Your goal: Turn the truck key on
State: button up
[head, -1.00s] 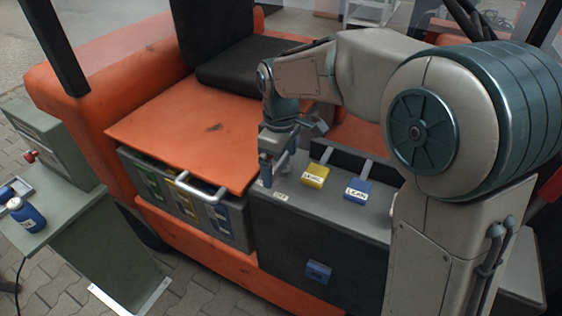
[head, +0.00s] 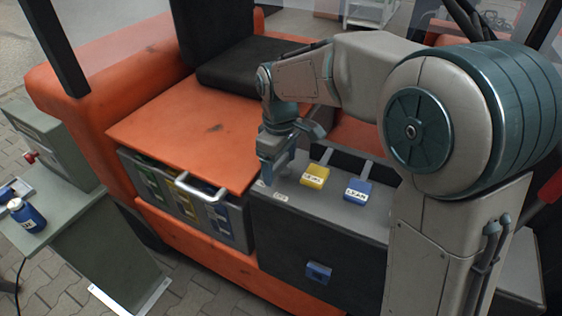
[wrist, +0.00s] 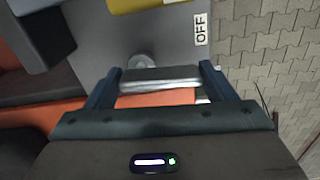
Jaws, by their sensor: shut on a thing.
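The truck key (wrist: 160,77) shows in the wrist view as a grey metal bar between my fingers, lying crosswise, with a round grey boss (wrist: 141,61) beside it. My gripper (head: 268,181) is shut on the key at the left end of the grey console top (head: 330,211). An OFF label (wrist: 201,30) is apart from the key in the wrist view; it is also on the console in the head view (head: 281,197). Another white label shows only in part by my right finger and cannot be read. In the head view my fingers hide the key.
A yellow lever tag (head: 314,177) and a blue lever tag (head: 357,191) stand right of my gripper on the console.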

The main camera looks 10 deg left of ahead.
jog(key=m, duration=0.4)
jog(key=a+m, duration=0.1)
jog(key=m, duration=0.1)
jog(key=shift+w+p, duration=0.3)
jog(key=shift+p, duration=0.05)
jog(key=m, duration=0.2)
jog(key=w+m, duration=0.1)
jog(key=m, duration=0.1)
jog(key=shift+a+m, duration=0.2)
jog(key=shift+m, duration=0.2)
jog(key=o, duration=1)
jog(key=shift+r, duration=0.1)
notch_tip(320, 180, up, 14)
jog(key=shift+p, duration=0.45)
